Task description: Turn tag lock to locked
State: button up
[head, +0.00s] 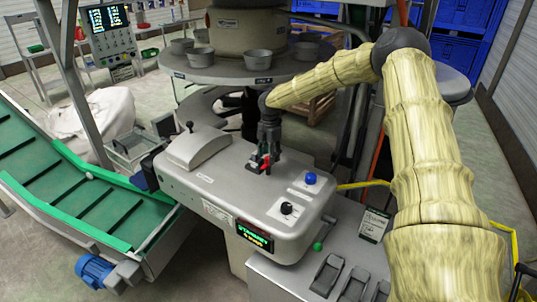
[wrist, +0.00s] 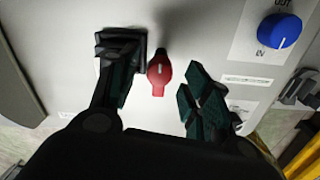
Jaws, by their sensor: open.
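My gripper (wrist: 160,66) is open, with one dark finger on each side of the red knob. In the head view my gripper (head: 263,160) is over the middle of the grey console (head: 230,190) and hides most of the knob.
A blue knob (wrist: 279,31) marked OUT and IN sits to the right of my gripper. A black knob (head: 287,208) and a lit display (head: 255,236) are nearer the console's front. A grey raised cover (head: 198,146) stands to the left. A green conveyor (head: 85,195) lies further left.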

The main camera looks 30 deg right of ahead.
jog(key=shift+f, duration=0.45)
jog(key=shift+c, duration=0.4)
jog(key=c, duration=0.9)
jog(key=shift+c, duration=0.2)
